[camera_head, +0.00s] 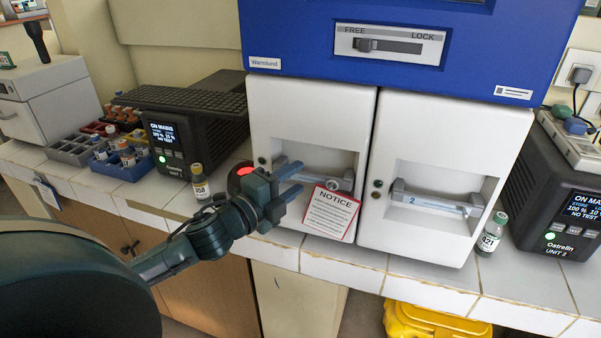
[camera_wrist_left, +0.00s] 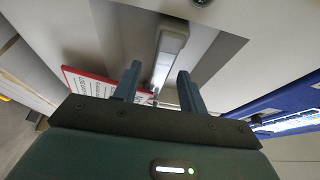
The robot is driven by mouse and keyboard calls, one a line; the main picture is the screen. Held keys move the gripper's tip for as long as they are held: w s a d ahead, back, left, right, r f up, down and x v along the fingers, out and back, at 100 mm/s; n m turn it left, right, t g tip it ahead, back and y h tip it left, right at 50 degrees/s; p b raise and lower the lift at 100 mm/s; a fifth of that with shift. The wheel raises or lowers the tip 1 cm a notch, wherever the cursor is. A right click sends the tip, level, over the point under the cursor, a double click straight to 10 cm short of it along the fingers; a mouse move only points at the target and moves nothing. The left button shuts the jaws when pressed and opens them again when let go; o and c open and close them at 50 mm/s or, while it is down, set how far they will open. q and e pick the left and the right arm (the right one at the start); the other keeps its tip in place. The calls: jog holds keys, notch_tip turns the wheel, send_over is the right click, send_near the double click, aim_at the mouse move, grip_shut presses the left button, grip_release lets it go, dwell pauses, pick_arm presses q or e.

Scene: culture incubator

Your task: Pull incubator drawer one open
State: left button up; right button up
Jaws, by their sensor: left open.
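The incubator is blue on top with two white drawers below. The left drawer (camera_head: 315,112), which I take to be drawer one, looks shut, with a horizontal grey handle (camera_head: 325,178) in a recess. A NOTICE card (camera_head: 331,213) hangs in front of its lower right and hides part of it. The right drawer (camera_head: 441,138) has a handle marked 2 (camera_head: 430,202) and looks shut. My left gripper (camera_head: 291,181) is open in front of the left drawer's handle. In the left wrist view the handle (camera_wrist_left: 168,58) lies ahead between the open fingers (camera_wrist_left: 158,88). Contact is not clear. My right gripper is not in view.
A small labelled vial (camera_head: 200,184) stands left of the incubator, and another (camera_head: 491,234) stands by its right side. Black units (camera_head: 178,140) and (camera_head: 565,205) flank it. The tiled counter edge (camera_head: 340,268) runs below the drawers. A yellow bin (camera_head: 432,320) is underneath.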

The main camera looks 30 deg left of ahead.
pick_arm(q)
jog(key=shift+w+d, duration=0.2)
jog(key=shift+w, duration=1.15)
jog(key=shift+c, duration=0.4)
grip_shut()
